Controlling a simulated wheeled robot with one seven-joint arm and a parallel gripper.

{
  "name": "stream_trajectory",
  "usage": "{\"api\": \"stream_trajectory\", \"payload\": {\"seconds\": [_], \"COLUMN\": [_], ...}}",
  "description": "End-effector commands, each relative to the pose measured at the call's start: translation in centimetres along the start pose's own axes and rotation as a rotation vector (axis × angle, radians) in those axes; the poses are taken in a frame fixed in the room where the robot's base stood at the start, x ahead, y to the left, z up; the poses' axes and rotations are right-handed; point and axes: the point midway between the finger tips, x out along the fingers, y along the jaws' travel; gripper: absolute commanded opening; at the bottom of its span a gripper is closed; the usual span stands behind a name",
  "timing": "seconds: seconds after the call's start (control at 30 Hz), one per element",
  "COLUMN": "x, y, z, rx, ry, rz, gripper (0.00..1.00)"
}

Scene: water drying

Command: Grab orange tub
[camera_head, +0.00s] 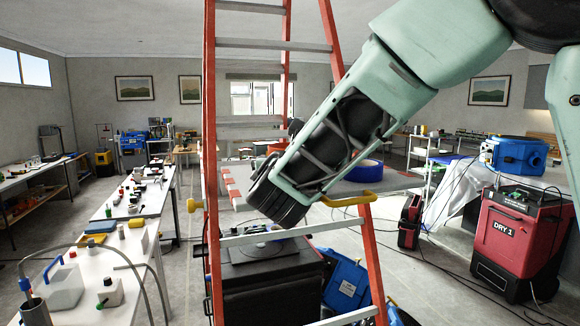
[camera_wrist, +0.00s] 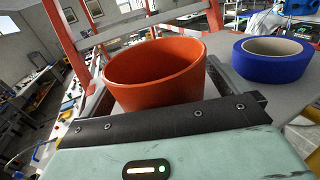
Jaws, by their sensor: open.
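The orange tub (camera_wrist: 155,82) is open-topped and upright in the wrist view, close in front of my gripper (camera_wrist: 165,88). A grey finger runs along the tub's right side.
A blue tape roll (camera_wrist: 271,58) lies right of the tub on a grey surface (camera_head: 385,181); it also shows in the head view (camera_head: 365,170). The orange stepladder (camera_head: 213,160) stands close by. A red dryer (camera_head: 516,238) stands right; cables cross the floor.

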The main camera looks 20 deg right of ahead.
Motion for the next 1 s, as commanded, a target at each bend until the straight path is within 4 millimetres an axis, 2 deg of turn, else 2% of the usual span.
{"api": "stream_trajectory", "payload": {"seconds": [0.07, 0.2, 0.23, 0.57, 0.67, 1.0], "x": [0.0, 0.0, -0.1, -0.1, 0.0, -0.1], "y": [0.0, 0.0, 0.0, 0.0, 0.0, 0.0], "z": [0.0, 0.0, 0.0, 0.4, 1.5, 8.0], "rx": [0.000, 0.000, 0.000, 0.004, 0.006, 0.006], "ry": [0.000, 0.000, 0.000, -0.002, -0.004, -0.004], "rz": [0.000, 0.000, 0.000, 0.000, 0.000, 0.001], "gripper": [0.97, 0.58, 0.53, 0.53, 0.53, 0.53]}}
